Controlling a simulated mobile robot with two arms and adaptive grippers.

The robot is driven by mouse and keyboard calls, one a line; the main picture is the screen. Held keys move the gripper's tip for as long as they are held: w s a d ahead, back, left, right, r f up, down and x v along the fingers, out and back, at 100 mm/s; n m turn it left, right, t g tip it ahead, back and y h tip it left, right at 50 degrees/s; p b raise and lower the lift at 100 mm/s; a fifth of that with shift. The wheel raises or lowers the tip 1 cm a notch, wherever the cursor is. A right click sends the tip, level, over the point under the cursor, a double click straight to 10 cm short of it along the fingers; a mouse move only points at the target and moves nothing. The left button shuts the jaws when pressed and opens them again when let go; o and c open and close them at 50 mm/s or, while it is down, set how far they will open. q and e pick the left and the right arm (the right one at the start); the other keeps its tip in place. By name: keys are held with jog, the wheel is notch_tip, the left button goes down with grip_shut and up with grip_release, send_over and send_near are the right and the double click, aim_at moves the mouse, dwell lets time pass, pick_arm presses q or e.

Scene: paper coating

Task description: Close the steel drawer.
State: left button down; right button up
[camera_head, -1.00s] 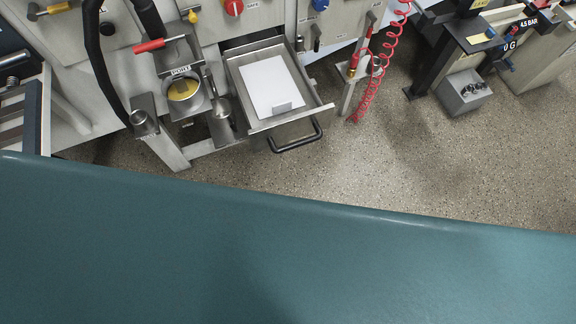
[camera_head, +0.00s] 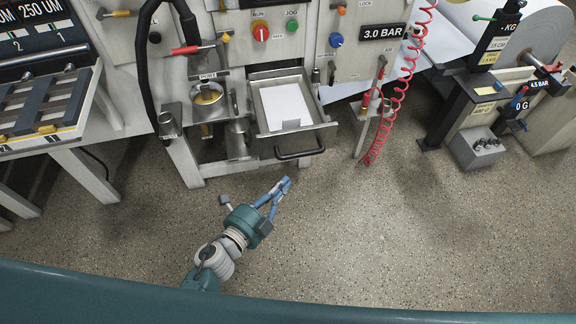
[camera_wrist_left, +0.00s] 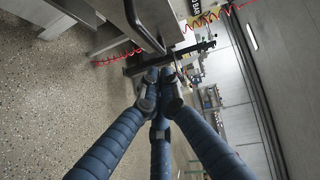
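The steel drawer (camera_head: 327,122) is pulled out of the machine front, with a white sheet (camera_head: 284,104) lying inside. Its black bar handle (camera_head: 300,154) hangs at its front edge. My left gripper (camera_head: 285,183) is in front of and below the handle, apart from it, over the floor. Its blue fingers converge with their tips together and hold nothing. My right gripper is not in view.
A metal cup (camera_head: 207,98) and holders stand left of the drawer. A red coiled hose (camera_head: 404,90) hangs on its right. A grey block (camera_head: 478,149) is farther right. The speckled floor (camera_head: 370,230) before the drawer is clear.

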aim_at(298, 155)
pick_arm(q)
jog(key=w, duration=0.2)
jog(key=w+d+f, duration=0.1)
jog(key=w, duration=0.5)
jog(key=shift+d+f, duration=0.15)
jog(key=shift+f, duration=0.1)
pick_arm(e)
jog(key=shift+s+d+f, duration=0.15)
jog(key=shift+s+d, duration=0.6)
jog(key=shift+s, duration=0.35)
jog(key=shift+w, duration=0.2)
